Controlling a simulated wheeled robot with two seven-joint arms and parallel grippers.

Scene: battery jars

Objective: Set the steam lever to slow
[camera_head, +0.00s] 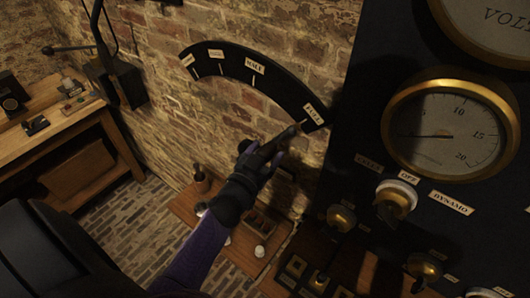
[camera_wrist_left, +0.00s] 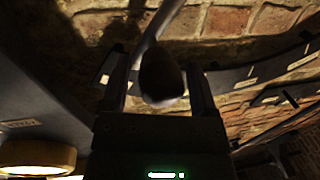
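The steam lever's black arc plate (camera_head: 232,58) is on the brick wall in the head view, with several pale labels. The label at its lower right end reads FULL (camera_head: 312,114), the one above it seems to read HALF (camera_head: 255,66), and those further left are too small to read surely. The dark lever (camera_head: 291,131) points at the FULL end. My left gripper (camera_head: 262,155) is at the lever. In the left wrist view the lever's dark rounded knob (camera_wrist_left: 161,75) shows between the two fingers, with gaps on both sides. My right gripper is out of view.
A black panel with a brass-rimmed gauge (camera_head: 451,134), knobs and a DYNAMO label (camera_head: 451,202) stands close on the right. A low wooden table (camera_head: 184,208) with small items is below my left arm. A wooden bench (camera_head: 75,125) stands at the left.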

